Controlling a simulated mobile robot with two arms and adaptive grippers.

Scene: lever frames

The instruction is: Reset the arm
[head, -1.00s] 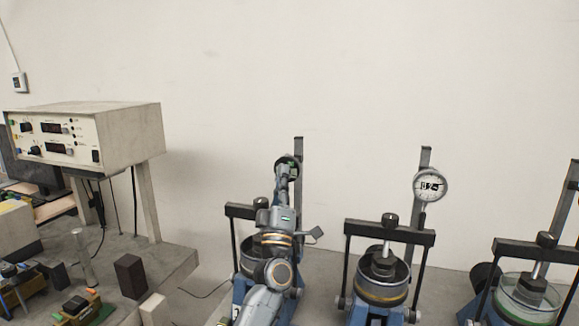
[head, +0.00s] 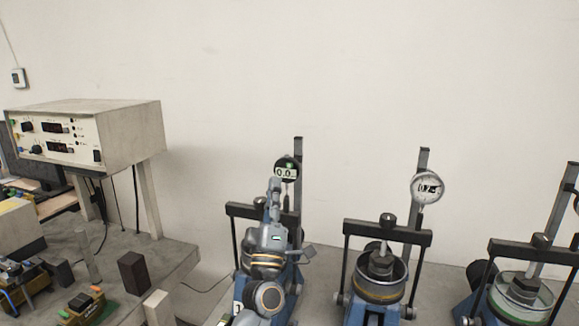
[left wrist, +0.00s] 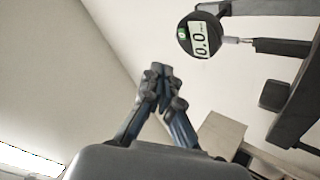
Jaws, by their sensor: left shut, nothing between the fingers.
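My left gripper (head: 275,186) is shut and empty, pointing up just below and left of a round black digital dial gauge (head: 288,170) in the head view. The gauge reads about 0.0 and has a green spot. It also shows in the left wrist view (left wrist: 200,36), apart from the shut fingertips (left wrist: 155,75). The gauge sits on the post of the leftmost blue test stand (head: 246,210), which my arm partly hides. My right gripper is in neither view.
The middle stand (head: 388,232) carries a white dial gauge (head: 427,188). Another stand (head: 520,290) is at the right. At the left, a control box (head: 95,135) stands raised over a grey bench (head: 180,262) with small blocks. The wall area above is clear.

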